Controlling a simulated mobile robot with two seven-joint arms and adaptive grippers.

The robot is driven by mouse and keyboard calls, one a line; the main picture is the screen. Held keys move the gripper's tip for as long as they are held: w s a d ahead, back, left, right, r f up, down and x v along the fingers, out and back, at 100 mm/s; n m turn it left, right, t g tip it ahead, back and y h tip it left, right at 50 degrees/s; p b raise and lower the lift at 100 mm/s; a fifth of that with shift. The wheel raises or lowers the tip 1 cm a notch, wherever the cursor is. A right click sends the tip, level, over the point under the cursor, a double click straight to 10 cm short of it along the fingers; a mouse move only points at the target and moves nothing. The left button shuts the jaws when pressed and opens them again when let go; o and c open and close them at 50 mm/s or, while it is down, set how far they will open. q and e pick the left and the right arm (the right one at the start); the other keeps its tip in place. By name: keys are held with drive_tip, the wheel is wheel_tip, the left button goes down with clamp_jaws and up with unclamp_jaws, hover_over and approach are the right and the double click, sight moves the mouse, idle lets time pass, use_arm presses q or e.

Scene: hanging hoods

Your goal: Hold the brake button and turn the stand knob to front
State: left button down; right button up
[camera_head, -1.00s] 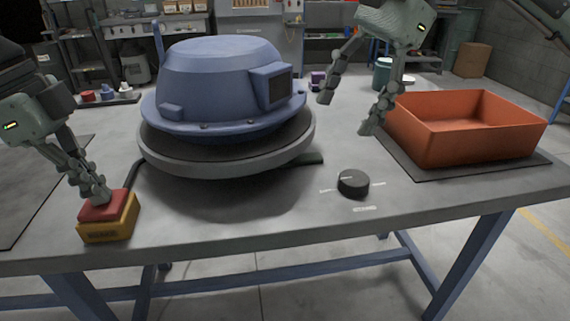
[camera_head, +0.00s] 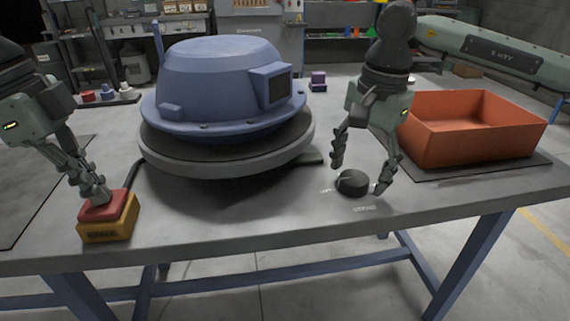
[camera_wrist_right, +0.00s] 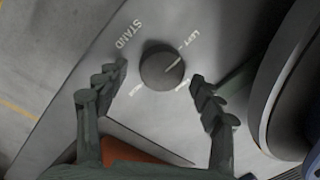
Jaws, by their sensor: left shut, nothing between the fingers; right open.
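The brake button is a red cap (camera_head: 101,211) on a yellow box (camera_head: 108,232) at the table's front left. My left gripper (camera_head: 98,194) is shut and empty, its fingertips down on the red cap. The stand knob (camera_head: 352,184) is a round black dial right of centre; it also shows in the right wrist view (camera_wrist_right: 161,62). Its pale mark points toward the "LEFT" label. My right gripper (camera_head: 361,175) is open, with one finger on each side of the knob. In the right wrist view its fingers (camera_wrist_right: 160,74) stand apart from the knob.
A blue hood (camera_head: 215,75) sits on a round grey stand (camera_head: 215,168) left of the knob. An orange bin (camera_head: 470,145) stands on a dark mat to the right. The table around the knob is clear.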

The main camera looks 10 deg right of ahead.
use_arm(q)
drive_tip(key=shift+f, duration=0.15)
use_arm(e)
drive_tip(key=shift+f, duration=0.3)
drive_tip(key=c, duration=1.2)
drive_tip(key=shift+o, duration=0.2)
